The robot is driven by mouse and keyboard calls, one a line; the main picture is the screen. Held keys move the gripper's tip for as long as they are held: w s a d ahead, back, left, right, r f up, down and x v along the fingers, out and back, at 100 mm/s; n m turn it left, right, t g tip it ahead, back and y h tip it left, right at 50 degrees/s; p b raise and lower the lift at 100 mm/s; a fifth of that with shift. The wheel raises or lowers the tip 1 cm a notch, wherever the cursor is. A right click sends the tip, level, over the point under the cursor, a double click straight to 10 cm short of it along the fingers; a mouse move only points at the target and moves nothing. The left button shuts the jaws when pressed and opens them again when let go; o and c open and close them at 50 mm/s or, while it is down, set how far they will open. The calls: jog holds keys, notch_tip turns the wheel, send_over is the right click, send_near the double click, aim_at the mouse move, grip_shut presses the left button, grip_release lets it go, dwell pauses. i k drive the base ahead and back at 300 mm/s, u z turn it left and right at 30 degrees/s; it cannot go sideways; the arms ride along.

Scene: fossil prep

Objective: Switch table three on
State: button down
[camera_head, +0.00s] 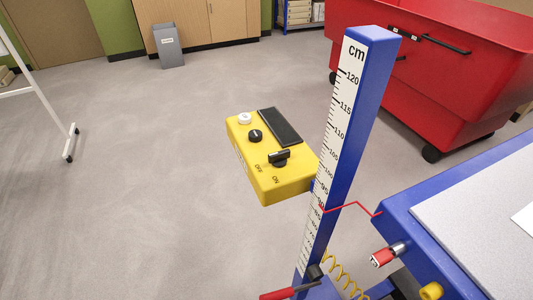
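A yellow control box (262,185) juts out from a blue post (360,110) at the middle of the view. On its top are a black rotary switch (279,157) beside the printed labels OFF and ON, a smaller black knob (255,136), a white button (244,118) and a dark, blank display (279,126). I cannot tell surely which label the switch points to. A blue-edged table (408,221) with a pale top stands at the right. My gripper is out of view.
The post bears a white cm scale. A red wheeled bin (435,75) stands behind it. A red-handled lever (287,291) and yellow coiled cable (345,275) are low near the post. A grey bin (168,45) stands far back. Floor left of the box is clear.

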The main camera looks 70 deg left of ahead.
aim_at(279, 159)
jog(key=z, duration=0.3)
jog(key=k, duration=0.95)
jog(key=u, duration=2)
jog(key=i, duration=0.5)
jog(key=z, duration=0.05)
